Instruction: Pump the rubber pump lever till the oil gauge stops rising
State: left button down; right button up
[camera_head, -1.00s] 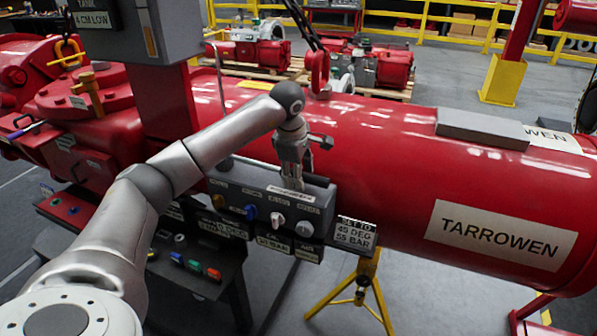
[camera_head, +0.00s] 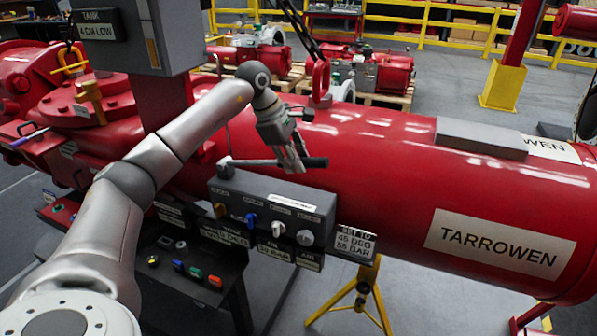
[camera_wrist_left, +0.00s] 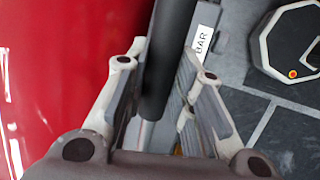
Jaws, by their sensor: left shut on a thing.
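The pump lever (camera_head: 248,162) is a thin metal rod lying nearly level above the grey control box. Its dark rubber grip (camera_head: 317,162) sticks out to the right of my left gripper (camera_head: 292,163). My left gripper points down, tilted, and is shut around the grip. In the left wrist view the dark grip (camera_wrist_left: 171,55) runs between the two fingers of the left gripper (camera_wrist_left: 160,115). A narrow amber strip (camera_head: 152,50), which looks like the oil gauge, is on the grey tank box at the top left. Its level is too small to read. My right gripper is out of view.
The grey control box (camera_head: 235,199) carries coloured knobs below the lever. The big red cylinder (camera_head: 390,185) lies right behind it. A "SET TO 45 DEG 55 BAR" sign (camera_head: 355,242) hangs at its right. A yellow stand (camera_head: 363,290) is below.

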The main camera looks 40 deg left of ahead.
pick_arm(q)
jog(key=shift+t+h, duration=0.3)
jog(key=shift+h, duration=0.5)
jog(key=shift+s+a+r+p, duration=0.1)
jog(key=shift+a+r, duration=0.2)
jog(key=shift+r, duration=0.4)
jog(key=shift+a+r+p, duration=0.1)
jog(key=shift+a+r, duration=0.15)
jog(key=shift+r, duration=0.45)
jog(key=shift+s+a+r+p, duration=0.1)
jog(key=shift+a+r, duration=0.2)
jog(key=shift+r, duration=0.4)
jog(key=c, duration=1.3)
grip_release()
jog(key=shift+c, duration=0.2)
jog(key=shift+o, duration=0.7)
jog(key=shift+f, duration=0.15)
jog(key=v, duration=1.2)
